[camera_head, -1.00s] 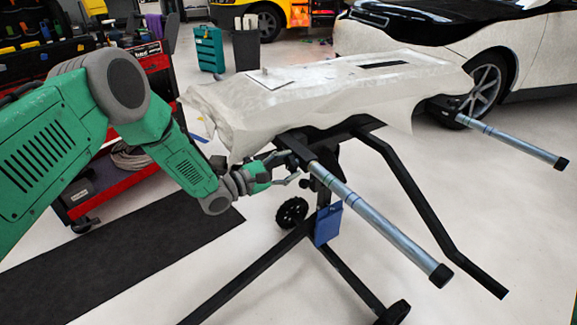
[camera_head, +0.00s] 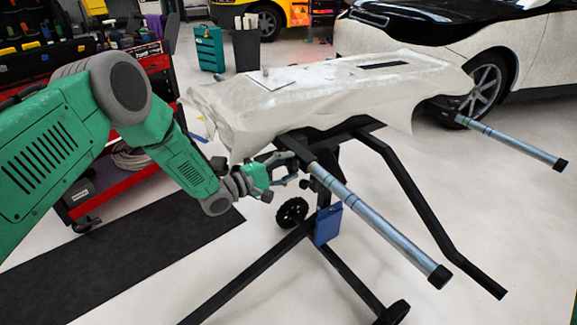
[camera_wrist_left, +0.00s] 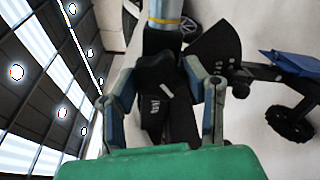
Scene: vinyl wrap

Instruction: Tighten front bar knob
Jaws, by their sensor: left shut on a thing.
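The front bar (camera_head: 380,226) is a silver tube with a black end cap, sticking out of the black stand toward the lower right. Its black clamp end sits under the wrapped panel. My left gripper (camera_head: 292,172) is at this inner end of the bar. In the left wrist view, the two fingers (camera_wrist_left: 165,100) stand on either side of a black knob (camera_wrist_left: 155,74), shut on it. The silver bar (camera_wrist_left: 165,10) shows just beyond the knob. The knob is too small to make out in the head view. My right gripper is in neither view.
A panel under pale wrap (camera_head: 330,85) lies on top of the stand. A second silver bar (camera_head: 510,142) sticks out farther back. A red tool cart (camera_head: 85,200) is behind my left arm. Floor to the right is clear.

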